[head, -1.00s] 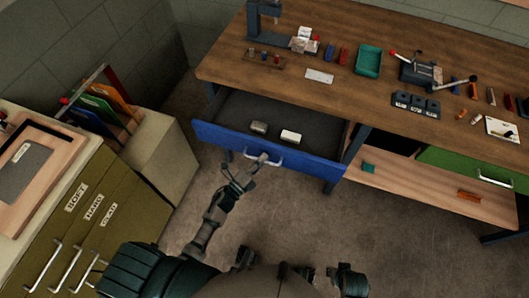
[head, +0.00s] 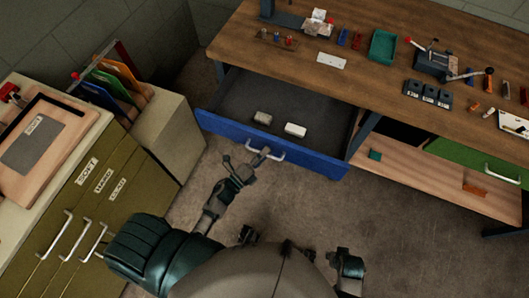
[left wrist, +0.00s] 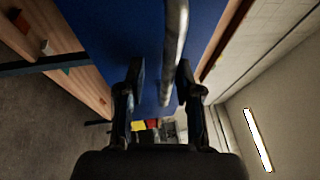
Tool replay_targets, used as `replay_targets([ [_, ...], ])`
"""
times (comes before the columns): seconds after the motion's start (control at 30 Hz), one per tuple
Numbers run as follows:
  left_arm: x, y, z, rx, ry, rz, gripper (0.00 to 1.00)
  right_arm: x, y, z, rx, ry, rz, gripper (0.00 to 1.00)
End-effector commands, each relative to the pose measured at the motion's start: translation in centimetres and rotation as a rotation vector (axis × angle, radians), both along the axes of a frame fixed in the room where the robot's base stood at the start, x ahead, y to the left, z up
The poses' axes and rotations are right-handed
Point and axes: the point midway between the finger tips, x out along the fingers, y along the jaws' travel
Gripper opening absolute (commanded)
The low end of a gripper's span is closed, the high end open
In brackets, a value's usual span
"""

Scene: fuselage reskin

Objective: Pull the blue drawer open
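The blue drawer (head: 270,143) under the wooden workbench stands well out, its dark inside showing. A small beige block (head: 262,118) and a white block (head: 295,130) lie in it. Its silvery handle (head: 279,155) is on the front face. My left gripper (head: 246,160) is at the left part of this handle. In the left wrist view the handle bar (left wrist: 174,40) runs between the two fingers of the left gripper (left wrist: 160,72), nearer the right finger. The fingers are apart, with a gap beside the bar.
An olive cabinet (head: 85,215) with several handles stands at left, with a beige cabinet (head: 170,135) beside it. A green drawer (head: 460,165) and a wooden shelf (head: 410,178) are right of the blue drawer. The floor (head: 400,240) in front is clear.

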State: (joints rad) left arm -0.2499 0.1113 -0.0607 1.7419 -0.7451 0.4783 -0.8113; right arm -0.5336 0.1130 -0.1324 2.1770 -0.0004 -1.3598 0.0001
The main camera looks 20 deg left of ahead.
Motion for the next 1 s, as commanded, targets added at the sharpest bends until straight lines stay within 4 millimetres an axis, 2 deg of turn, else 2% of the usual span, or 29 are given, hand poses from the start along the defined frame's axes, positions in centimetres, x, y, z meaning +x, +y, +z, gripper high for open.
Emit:
replay_targets([
  [0.27,0.0,0.0,0.3,-0.002,-0.007,-0.001,0.37,0.0,0.1,0.1,0.002,-0.002,0.001,0.40],
  [0.37,-0.6,0.3,0.2,-0.002,-0.005,-0.001,0.37,0.0,0.1,0.1,0.001,-0.002,0.002,0.40],
  [0.8,-8.5,4.0,-1.5,-0.001,-0.002,-0.001,0.37,0.0,0.0,0.1,0.001,-0.001,0.001,0.40],
  [1.0,-10.4,4.9,-1.9,-0.001,-0.003,0.000,0.37,0.0,0.0,0.1,0.001,-0.001,0.001,0.40],
])
